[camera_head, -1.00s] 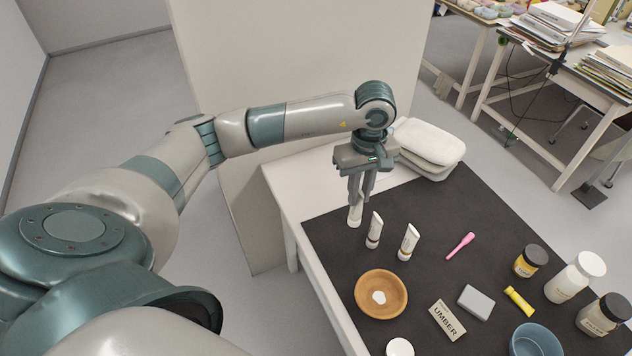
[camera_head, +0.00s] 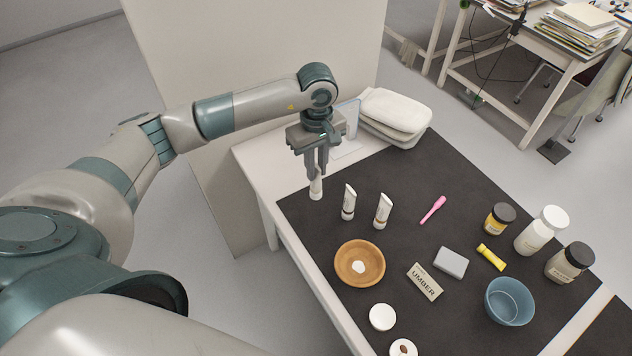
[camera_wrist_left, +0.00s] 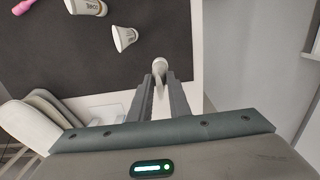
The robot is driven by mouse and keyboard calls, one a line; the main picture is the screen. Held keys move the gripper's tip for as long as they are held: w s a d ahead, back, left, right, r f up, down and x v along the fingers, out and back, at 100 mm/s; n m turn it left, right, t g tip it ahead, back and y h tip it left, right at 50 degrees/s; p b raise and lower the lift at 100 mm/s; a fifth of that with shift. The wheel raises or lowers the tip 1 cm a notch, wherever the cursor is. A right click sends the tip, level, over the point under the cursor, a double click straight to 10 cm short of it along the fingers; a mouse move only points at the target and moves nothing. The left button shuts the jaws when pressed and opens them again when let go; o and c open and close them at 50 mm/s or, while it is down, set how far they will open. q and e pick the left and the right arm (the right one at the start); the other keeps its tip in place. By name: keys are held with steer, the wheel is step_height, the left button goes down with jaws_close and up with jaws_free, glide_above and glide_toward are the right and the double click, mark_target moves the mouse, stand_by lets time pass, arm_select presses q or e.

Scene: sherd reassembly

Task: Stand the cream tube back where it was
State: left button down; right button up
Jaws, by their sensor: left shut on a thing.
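My left gripper (camera_head: 316,172) points down over the far left corner of the dark mat (camera_head: 400,180). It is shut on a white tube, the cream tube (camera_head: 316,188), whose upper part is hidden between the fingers. The tube looks upright, with its lower end at or just above the mat; I cannot tell whether it touches. In the left wrist view the tube (camera_wrist_left: 160,68) shows between the fingertips. Two similar white tubes stand to its right, a nearer one (camera_head: 348,203) and another (camera_head: 383,211). My right gripper is out of view.
Mat beyond the tubes is clear.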

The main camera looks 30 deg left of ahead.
mark_target(316, 182)
arm_select(q)
steer(key=shift+f, duration=1.05)
steer(key=shift+f+p, duration=0.5)
steer(key=shift+f, duration=0.05)
step_height(316, 182, down, 2)
steer(key=shift+f+p, duration=0.25)
steer(key=shift+p, duration=0.2)
steer(key=shift+f, duration=0.1)
